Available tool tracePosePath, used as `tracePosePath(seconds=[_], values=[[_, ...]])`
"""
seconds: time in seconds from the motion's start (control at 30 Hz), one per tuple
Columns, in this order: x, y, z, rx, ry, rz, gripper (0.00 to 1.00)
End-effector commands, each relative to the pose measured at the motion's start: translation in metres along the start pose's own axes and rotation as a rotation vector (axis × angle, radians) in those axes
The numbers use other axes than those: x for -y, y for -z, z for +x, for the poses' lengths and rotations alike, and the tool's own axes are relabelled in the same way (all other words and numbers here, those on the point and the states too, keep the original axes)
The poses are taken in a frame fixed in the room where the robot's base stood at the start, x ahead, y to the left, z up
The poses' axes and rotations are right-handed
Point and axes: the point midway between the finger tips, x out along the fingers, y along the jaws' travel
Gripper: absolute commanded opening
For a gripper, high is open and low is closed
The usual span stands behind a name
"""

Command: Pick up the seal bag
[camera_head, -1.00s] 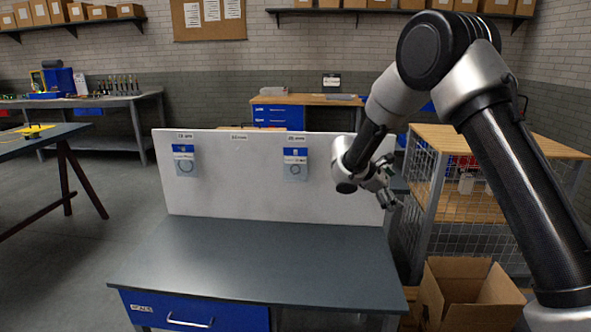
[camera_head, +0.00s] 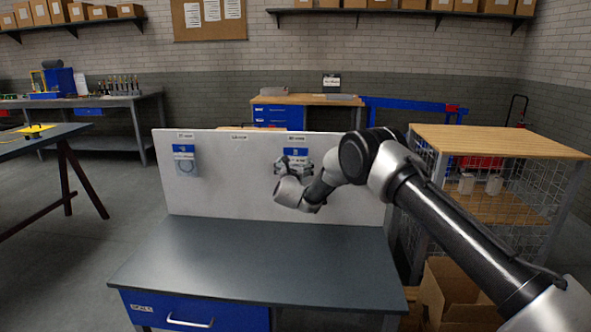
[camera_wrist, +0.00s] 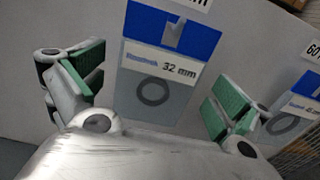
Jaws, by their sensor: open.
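A seal bag with a blue header and white label reading "32 mm" (camera_wrist: 165,68) hangs flat on the white board, a dark ring showing in it. In the head view this bag (camera_head: 297,152) is partly hidden by my gripper (camera_head: 293,167). In the wrist view my gripper (camera_wrist: 155,88) is open and empty, its green-padded fingers on either side of the bag's picture. I see no contact; the gap in depth is unclear. A similar bag (camera_wrist: 296,113) hangs to the right, cut by the frame edge. Another bag (camera_head: 186,160) hangs at the board's left.
The white board (camera_head: 235,190) stands at the back of a grey bench (camera_head: 240,265) with a clear top and a blue drawer (camera_head: 195,312). A mesh-sided shelf unit (camera_head: 500,140) and an open cardboard box (camera_head: 450,295) stand to the right.

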Motion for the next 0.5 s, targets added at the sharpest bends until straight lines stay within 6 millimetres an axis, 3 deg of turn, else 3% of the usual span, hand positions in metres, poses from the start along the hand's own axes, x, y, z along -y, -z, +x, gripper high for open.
tracePosePath(seconds=[0.2, 0.5], values=[[0.0, 0.0, 0.029, 0.001, 0.001, 0.001, 1.0], [0.0, 0.0, 0.034, -0.001, 0.001, 0.0, 1.0]])
